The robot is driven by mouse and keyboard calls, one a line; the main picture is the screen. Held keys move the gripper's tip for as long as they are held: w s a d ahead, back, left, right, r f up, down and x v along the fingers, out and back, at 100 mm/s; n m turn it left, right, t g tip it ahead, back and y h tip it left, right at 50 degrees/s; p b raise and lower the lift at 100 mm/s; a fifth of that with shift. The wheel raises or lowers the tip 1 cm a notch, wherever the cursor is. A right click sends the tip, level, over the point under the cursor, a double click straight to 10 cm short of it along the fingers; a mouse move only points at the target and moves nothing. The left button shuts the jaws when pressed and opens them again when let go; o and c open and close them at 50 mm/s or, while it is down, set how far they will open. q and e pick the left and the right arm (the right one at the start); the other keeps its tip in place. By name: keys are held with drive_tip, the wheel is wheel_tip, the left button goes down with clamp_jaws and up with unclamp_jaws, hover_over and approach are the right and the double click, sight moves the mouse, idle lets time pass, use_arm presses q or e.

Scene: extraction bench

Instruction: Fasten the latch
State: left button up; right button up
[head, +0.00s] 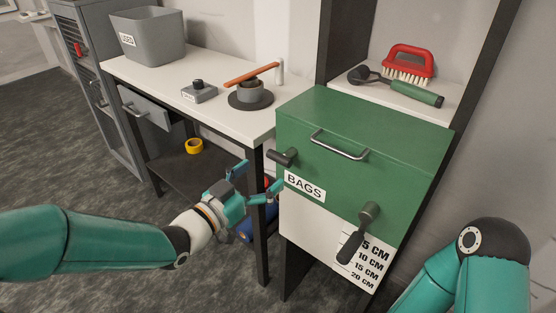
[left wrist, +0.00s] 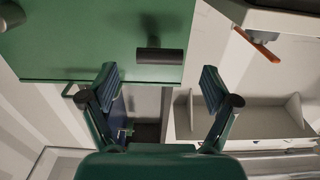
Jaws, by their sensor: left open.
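The green box (head: 395,165) has a metal bar handle (head: 338,147) and a BAGS label on its front. A dark latch lever (head: 283,157) sticks out at its left front; in the left wrist view this latch lever (left wrist: 160,56) lies crosswise against the green face. A second dark latch lever (head: 352,245) slants down from its pivot at the lower right over the white panel. My left gripper (head: 259,179) is open and empty, just below and left of the left lever. In the left wrist view its fingertips (left wrist: 160,78) straddle the lever's line, apart from it. My right gripper is out of view.
A shelf above the box holds a red brush (head: 409,62) and a green-handled tool (head: 415,92).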

sight(277, 161)
use_arm(q)
drive_tip(key=x, duration=0.6)
drive_tip(key=shift+w+p, duration=0.1)
drive_tip(key=shift+p, duration=0.2)
drive_tip(key=c, duration=1.2)
drive_tip(key=shift+o, duration=0.2)
drive_tip(key=shift+f+m+b, duration=0.1)
drive_tip(key=shift+m+b, duration=0.2)
drive_tip(key=shift+b, duration=0.45)
drive_tip(key=m+b, duration=0.3)
drive_tip(key=b, duration=0.1)
drive_tip(key=m+b, duration=0.3)
drive_tip(key=b, duration=0.1)
drive_tip(key=m+b, duration=0.3)
drive_tip(key=b, duration=0.2)
drive_tip(key=shift+a+r+m, duration=0.1)
drive_tip(key=shift+r+m, duration=0.25)
drive_tip(key=shift+m, duration=0.05)
drive_tip(key=m+b, duration=0.2)
drive_tip(key=m, duration=0.1)
drive_tip(key=shift+r+m+b, duration=0.2)
drive_tip(key=shift+m+b, duration=0.1)
drive_tip(key=shift+b, duration=0.1)
drive_tip(key=shift+d+r+m+b, duration=0.15)
drive_tip(key=shift+m+b, duration=0.35)
drive_tip(key=shift+m, duration=0.5)
drive_tip(key=shift+d+m+b, duration=0.1)
drive_tip(key=shift+m+b, duration=0.4)
drive_tip(key=shift+m, duration=0.5)
